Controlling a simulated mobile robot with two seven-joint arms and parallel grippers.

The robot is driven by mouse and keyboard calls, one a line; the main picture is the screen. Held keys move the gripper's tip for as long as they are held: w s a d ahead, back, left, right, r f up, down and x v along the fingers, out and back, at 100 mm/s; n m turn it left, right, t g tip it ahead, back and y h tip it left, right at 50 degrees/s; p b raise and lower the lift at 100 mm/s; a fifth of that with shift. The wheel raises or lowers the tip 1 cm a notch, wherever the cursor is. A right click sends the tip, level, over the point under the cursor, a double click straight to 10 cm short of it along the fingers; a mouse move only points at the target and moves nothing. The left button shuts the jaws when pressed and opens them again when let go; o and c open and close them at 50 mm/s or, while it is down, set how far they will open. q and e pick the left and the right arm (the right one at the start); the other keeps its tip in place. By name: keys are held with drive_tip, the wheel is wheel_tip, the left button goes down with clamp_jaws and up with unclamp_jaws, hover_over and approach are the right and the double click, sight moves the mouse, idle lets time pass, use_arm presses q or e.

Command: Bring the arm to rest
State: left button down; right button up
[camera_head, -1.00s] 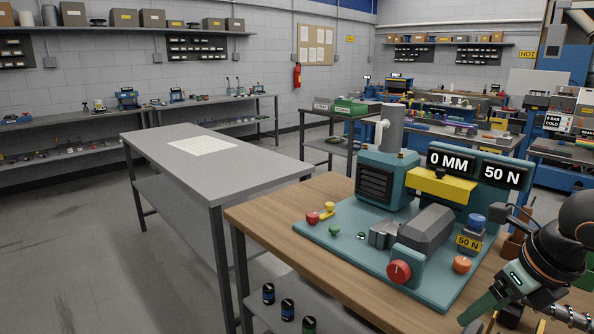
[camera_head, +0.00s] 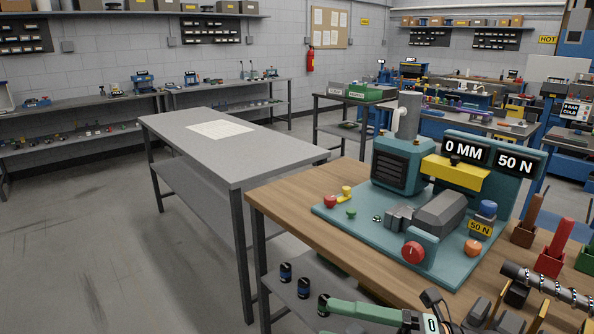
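At the bottom edge, a green, tapering end part (camera_head: 362,312) shows beside a black block with a small white-lit indicator. It seems to belong to my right arm, which is mostly cut off by the frame. It lies in front of the wooden bench's (camera_head: 290,200) near edge, over the lower shelf. I cannot make out two fingertips, or whether anything is held. My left gripper is not in view. A teal press machine (camera_head: 335,212) with displays reading "0 MM" and "50 N" stands on the bench, apart from the arm.
Brown (camera_head: 524,235) and red (camera_head: 551,262) holders with upright handles stand right of the machine. Several small dark cylinders (camera_head: 286,272) stand on the lower shelf. A grey table (camera_head: 205,150) with a paper sheet is at left; floor left of it is clear.

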drive_tip(key=w+d+f+m+t+h, duration=0.1)
drive_tip(key=d+f+m+t+h, duration=0.2)
drive_tip(key=m, duration=0.4)
drive_tip(key=w+d+f+m+t+h+p, duration=0.1)
drive_tip(key=w+d+f+m+t+h, duration=0.1)
drive_tip(key=f+m+t+h, duration=0.45)
drive_tip(key=w+d+f+m+t+h, duration=0.1)
drive_tip(key=d+f+m+t, duration=0.2)
drive_tip(key=m, duration=0.6)
drive_tip(key=s+d+f+m+g+h, duration=0.1)
drive_tip(key=s+f+m+g+h, duration=0.2)
drive_tip(key=s+f+m, duration=0.2)
drive_tip(key=s+d+f+m+g+h+p, duration=0.1)
drive_tip(key=s+f+m+g+h, duration=0.2)
drive_tip(key=s+f, duration=0.8)
wheel_tip(320, 180, down, 6)
drive_tip(key=shift+d+r+m+g, duration=0.15)
drive_tip(key=shift+m+g, duration=0.4)
drive_tip(key=shift+m, duration=0.3)
